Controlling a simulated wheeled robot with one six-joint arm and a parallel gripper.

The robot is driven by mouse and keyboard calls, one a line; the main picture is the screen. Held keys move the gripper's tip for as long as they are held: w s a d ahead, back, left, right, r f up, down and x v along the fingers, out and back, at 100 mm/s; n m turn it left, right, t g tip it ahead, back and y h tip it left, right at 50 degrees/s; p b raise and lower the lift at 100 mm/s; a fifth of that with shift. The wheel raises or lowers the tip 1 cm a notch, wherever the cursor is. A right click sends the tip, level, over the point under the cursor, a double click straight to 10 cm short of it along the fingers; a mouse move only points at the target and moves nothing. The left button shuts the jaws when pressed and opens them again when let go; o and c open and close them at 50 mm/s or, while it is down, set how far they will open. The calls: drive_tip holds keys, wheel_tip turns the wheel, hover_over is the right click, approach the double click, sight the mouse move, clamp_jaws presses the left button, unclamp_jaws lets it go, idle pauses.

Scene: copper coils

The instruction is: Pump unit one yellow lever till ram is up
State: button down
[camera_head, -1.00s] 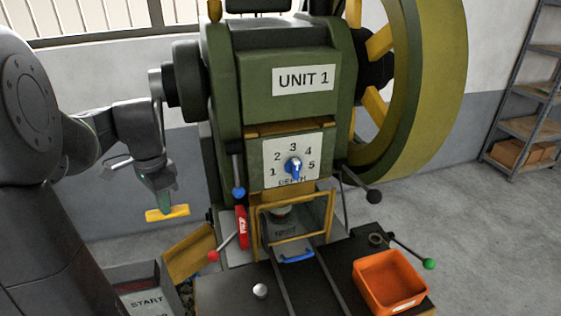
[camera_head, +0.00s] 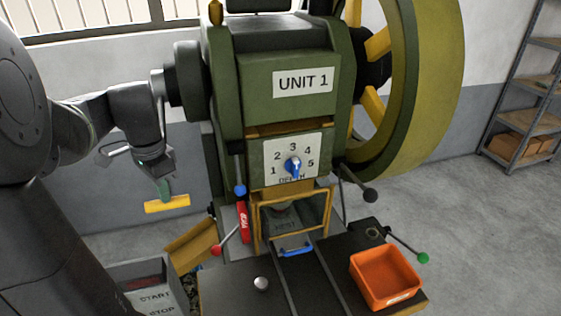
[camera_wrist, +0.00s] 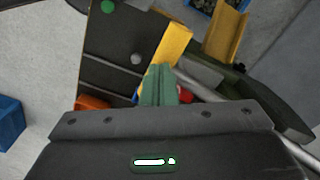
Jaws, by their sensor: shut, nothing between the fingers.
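The green machine with the "UNIT 1" sign (camera_head: 303,82) fills the middle of the head view. My gripper (camera_head: 165,192) hangs to its left, with its green fingers shut and pointing down. A yellow bar, perhaps the lever's handle (camera_head: 167,204), lies across the fingertips. It also shows in the wrist view (camera_wrist: 174,43), just beyond the shut fingers (camera_wrist: 158,85). The bar is not between the fingers; I cannot tell whether they touch it. The rest of its lever cannot be made out. The ram's height cannot be read behind the yellow guard frame (camera_head: 262,224).
Blue-, red-, black- and green-knobbed levers stick out around the press. An orange bin (camera_head: 415,268) sits on the dark table (camera_head: 235,300) at right. A START/STOP box (camera_head: 155,290) and a yellow chute (camera_head: 190,249) stand below my gripper. A wheel (camera_head: 440,80) is at right.

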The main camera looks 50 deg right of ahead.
drive_tip(key=shift+w+d+f, duration=0.1)
drive_tip(key=shift+d+f, duration=0.1)
drive_tip(key=shift+f, duration=0.5)
drive_tip(key=shift+f+b, duration=0.1)
drive_tip(key=shift+b, duration=0.2)
drive_tip(key=shift+f, duration=0.2)
drive_tip(key=shift+w+d+f+b, duration=0.25)
drive_tip(key=shift+f+b, duration=0.2)
drive_tip(key=shift+f, duration=0.35)
drive_tip(key=shift+w+d+f+b, duration=0.15)
drive_tip(key=shift+w+f+b, duration=0.3)
drive_tip(key=shift+f, duration=0.4)
drive_tip(key=shift+w+d+f+b, duration=0.2)
drive_tip(key=shift+f+b, duration=0.3)
drive_tip(key=shift+f, duration=0.3)
